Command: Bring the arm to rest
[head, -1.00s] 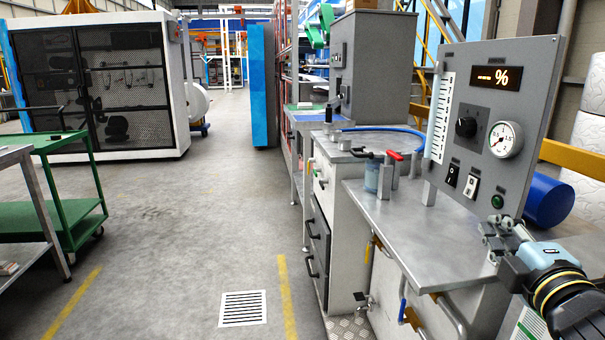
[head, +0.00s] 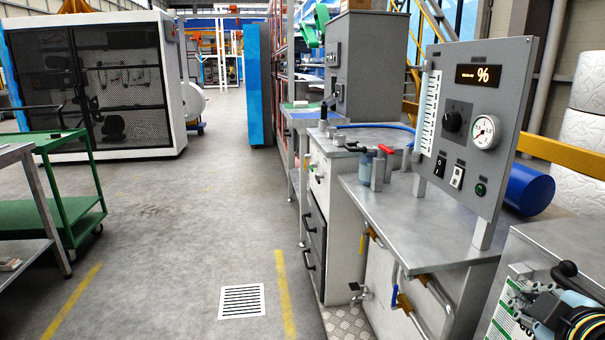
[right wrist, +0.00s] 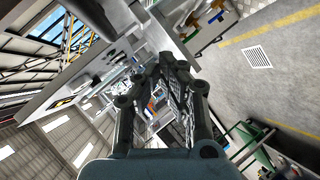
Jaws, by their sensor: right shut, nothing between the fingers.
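My right gripper (head: 522,284) is at the lower right of the head view, in front of a grey cabinet (head: 555,236) with a printed label. It is shut and empty, and apart from the grey control panel (head: 492,125). Its dark finger links fill the middle of the right wrist view (right wrist: 160,78), with nothing between them. The panel carries a lit display, a black knob (head: 454,122), a round gauge (head: 485,132), two switches and a green button (head: 480,189). My left gripper is not in view.
A metal bench (head: 435,225) with red and black handled valves runs below the panel. A blue cylinder (head: 530,188) lies behind the panel. A green cart (head: 75,225) stands at the left. The floor between is clear.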

